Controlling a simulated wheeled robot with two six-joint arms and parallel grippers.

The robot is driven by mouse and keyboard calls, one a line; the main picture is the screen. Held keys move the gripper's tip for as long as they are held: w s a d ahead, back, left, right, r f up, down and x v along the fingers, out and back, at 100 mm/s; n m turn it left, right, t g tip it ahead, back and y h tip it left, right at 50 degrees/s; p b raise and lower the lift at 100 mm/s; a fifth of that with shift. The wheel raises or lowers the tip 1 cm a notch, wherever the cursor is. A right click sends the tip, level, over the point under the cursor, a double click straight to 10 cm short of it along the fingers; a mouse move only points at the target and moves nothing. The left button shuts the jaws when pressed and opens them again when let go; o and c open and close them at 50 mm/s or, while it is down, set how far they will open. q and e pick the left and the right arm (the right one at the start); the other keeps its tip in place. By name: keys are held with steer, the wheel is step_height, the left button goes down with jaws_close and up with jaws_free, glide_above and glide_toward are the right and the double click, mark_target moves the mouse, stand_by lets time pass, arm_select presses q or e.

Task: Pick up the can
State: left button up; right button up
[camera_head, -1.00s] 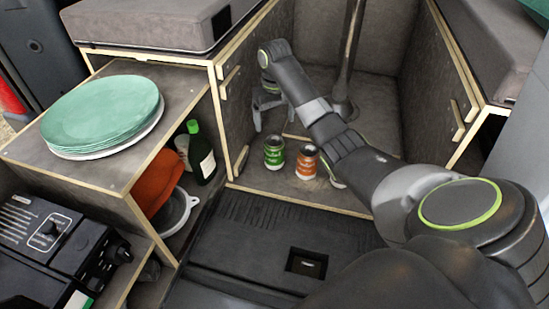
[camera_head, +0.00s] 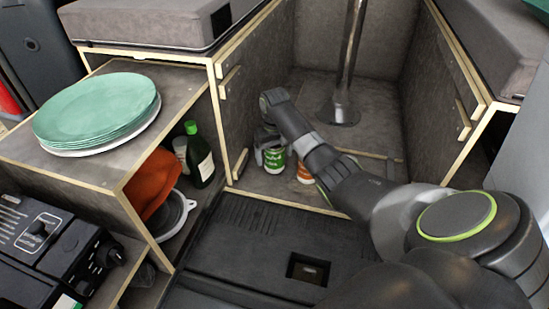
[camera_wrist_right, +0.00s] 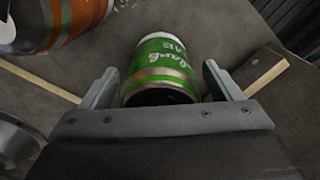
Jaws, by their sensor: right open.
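The green can (camera_head: 273,160) stands on the floor of the open bay in the head view, partly hidden by my right gripper (camera_head: 264,145). In the right wrist view, the green can (camera_wrist_right: 161,66) lies between the two open fingers of my right gripper (camera_wrist_right: 158,88), with a gap visible on each side. An orange can (camera_head: 304,173) stands close by, partly covered by my right arm. The orange can also shows in the right wrist view (camera_wrist_right: 72,22) at the upper left. My left gripper is in neither view.
A metal pole base (camera_head: 340,113) stands behind the cans. A wooden strip (camera_head: 372,154) lies on the bay floor. At left, a shelf holds green plates (camera_head: 97,108), with a green bottle (camera_head: 199,155) and an orange cloth (camera_head: 153,185) below.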

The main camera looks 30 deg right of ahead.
steer(key=shift+f, duration=0.2)
steer(key=shift+r, duration=0.1)
steer(key=c, duration=1.3)
